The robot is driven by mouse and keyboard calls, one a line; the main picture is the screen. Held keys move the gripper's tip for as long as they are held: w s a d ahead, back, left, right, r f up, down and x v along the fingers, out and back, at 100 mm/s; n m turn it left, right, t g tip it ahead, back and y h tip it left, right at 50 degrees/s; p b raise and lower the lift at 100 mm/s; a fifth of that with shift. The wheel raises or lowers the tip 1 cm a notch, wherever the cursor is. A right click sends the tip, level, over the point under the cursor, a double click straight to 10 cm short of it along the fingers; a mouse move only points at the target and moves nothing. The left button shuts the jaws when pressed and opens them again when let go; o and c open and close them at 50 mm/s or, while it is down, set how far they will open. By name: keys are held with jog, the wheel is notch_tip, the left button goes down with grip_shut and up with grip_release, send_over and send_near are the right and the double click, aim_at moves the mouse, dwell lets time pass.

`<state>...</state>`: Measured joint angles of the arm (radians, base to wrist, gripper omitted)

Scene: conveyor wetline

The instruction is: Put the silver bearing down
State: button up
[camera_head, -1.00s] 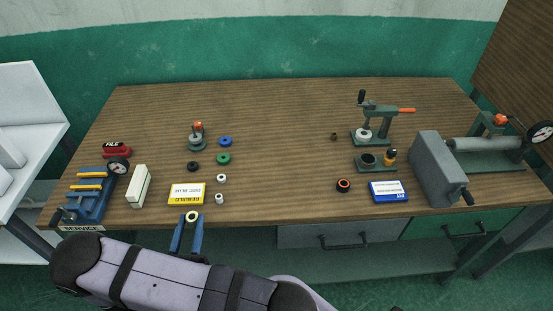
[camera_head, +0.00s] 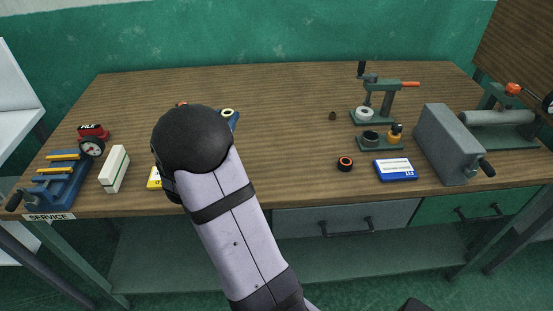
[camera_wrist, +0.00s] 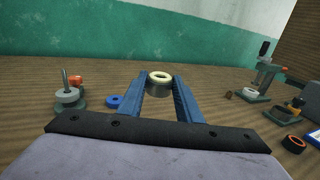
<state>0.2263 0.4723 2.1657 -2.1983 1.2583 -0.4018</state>
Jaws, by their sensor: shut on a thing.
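The silver bearing (camera_wrist: 160,87) is a short grey cylinder with a cream ring around a dark hole on top. It sits upright between the blue fingertips of my gripper (camera_wrist: 160,84), shut on it. In the head view the bearing (camera_head: 228,112) shows just beyond my dark wrist, over the left-middle of the wooden bench (camera_head: 280,100). Bench surface shows beyond it in the wrist view; I cannot tell its height above the wood. My arm hides most of the small rings and part of the yellow box (camera_head: 154,178).
A grey post stand (camera_wrist: 68,97) and a blue ring (camera_wrist: 115,101) are left of the fingers. A press (camera_head: 375,105), a black-orange ring (camera_head: 345,163), a blue box (camera_head: 396,169) and a grey machine (camera_head: 448,145) stand right. The bench middle is largely clear.

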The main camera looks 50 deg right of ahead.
jog(key=s+d+r+b, duration=0.2)
jog(key=s+d+b, duration=0.8)
jog(key=b, duration=0.2)
jog(key=shift+t, duration=0.3)
jog(key=shift+w+f+b, duration=0.15)
jog(key=shift+f+b, duration=0.2)
jog(key=shift+f, duration=2.1)
jog(key=shift+w+f+b, duration=0.1)
jog(key=shift+f+b, duration=0.2)
jog(key=shift+f, duration=2.1)
